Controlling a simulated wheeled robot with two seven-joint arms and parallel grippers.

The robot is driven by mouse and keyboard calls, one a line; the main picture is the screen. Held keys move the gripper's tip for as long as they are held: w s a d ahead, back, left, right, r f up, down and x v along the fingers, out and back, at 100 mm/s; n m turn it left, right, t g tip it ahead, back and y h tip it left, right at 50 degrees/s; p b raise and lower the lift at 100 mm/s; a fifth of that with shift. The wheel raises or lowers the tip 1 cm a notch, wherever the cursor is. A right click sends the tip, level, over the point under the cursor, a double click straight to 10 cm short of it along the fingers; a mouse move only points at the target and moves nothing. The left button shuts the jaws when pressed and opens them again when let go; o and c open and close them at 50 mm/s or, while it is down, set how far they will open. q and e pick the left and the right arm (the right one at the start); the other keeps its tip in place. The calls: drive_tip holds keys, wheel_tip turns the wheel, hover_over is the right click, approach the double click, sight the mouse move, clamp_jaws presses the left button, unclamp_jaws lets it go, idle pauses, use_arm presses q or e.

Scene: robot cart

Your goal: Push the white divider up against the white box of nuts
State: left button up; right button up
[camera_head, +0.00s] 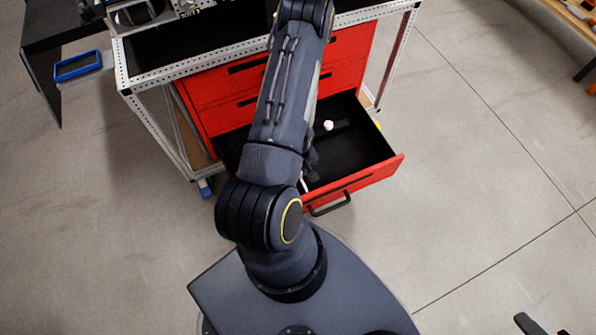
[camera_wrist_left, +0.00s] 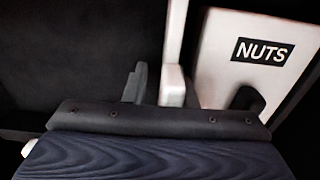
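The white divider (camera_wrist_left: 174,40) stands as an upright strip in the left wrist view. The white box of nuts (camera_wrist_left: 222,50), labelled NUTS, lies to its right with a dark gap between them. My left gripper (camera_wrist_left: 190,92) is open, one dark finger left of the divider and the other over the box's lower part. Whether the left finger touches the divider is unclear. In the head view my arm hides most of these things inside the open red drawer (camera_head: 375,180). Two dark fingertips of my right gripper (camera_head: 546,326), spread apart, show at the bottom right corner.
The drawer has a black floor, with a small white object (camera_head: 328,125) on it. It is pulled out of a red cabinet (camera_head: 348,58) under a workbench (camera_head: 190,62). A blue-edged tray (camera_head: 78,66) is at the upper left.

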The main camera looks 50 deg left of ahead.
use_arm(q)
drive_tip(key=shift+s+a, duration=0.1)
drive_tip(key=shift+s, duration=0.55)
drive_tip(key=r+p, duration=0.1)
drive_tip(key=r, duration=0.2)
drive_tip(key=r+p, duration=0.2)
drive_tip(key=r, duration=0.2)
drive_tip(key=shift+w+r, duration=0.2)
drive_tip(key=shift+r, duration=0.1)
drive_tip(key=shift+w, duration=0.15)
